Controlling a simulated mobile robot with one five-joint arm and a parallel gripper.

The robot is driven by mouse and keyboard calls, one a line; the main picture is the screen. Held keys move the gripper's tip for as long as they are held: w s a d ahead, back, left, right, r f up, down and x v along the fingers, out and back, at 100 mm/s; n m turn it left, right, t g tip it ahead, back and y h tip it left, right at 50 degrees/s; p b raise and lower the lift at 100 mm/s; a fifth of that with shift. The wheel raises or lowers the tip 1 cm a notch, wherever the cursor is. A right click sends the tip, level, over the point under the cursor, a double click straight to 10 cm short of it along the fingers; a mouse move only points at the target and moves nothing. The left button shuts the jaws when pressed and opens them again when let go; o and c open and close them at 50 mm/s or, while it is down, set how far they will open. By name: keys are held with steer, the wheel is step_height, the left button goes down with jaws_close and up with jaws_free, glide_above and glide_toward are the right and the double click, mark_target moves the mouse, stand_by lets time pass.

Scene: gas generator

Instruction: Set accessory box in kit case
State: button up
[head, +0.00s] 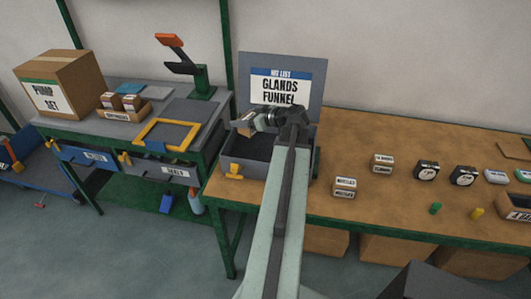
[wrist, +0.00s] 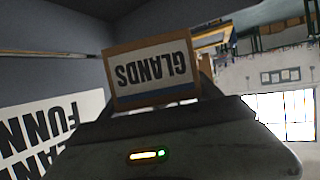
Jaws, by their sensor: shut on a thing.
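The grey kit case (head: 231,171) stands at the left end of the brown bench with its lid (head: 315,75) raised. The lid label reads "KIT LIST GLANDS FUNNEL", and part of it also shows in the wrist view. My gripper (head: 251,121) is shut on a small brown box (head: 245,127) above the open case. In the wrist view the box (wrist: 152,72) shows a white label reading "GLANDS", upside down in the picture. My arm hides the right part of the case, and its dark interior shows no clear contents.
Small labelled boxes (head: 345,187) and black-and-white items (head: 426,170) stand to the right on the bench (head: 390,215). A green piece (head: 435,208) and a yellow piece (head: 477,213) stand near the front. A yellow frame (head: 172,134) lies on the grey workstation at left.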

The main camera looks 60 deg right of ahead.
step_height(320, 180, down, 10)
steer(key=b, duration=0.9)
steer(key=shift+f+b, duration=0.1)
steer(key=shift+b, duration=0.2)
steer(key=shift+r, duration=0.25)
steer(key=shift+f, duration=0.2)
steer(key=o, duration=1.5)
steer(key=shift+o, duration=0.2)
steer(key=shift+r, duration=0.1)
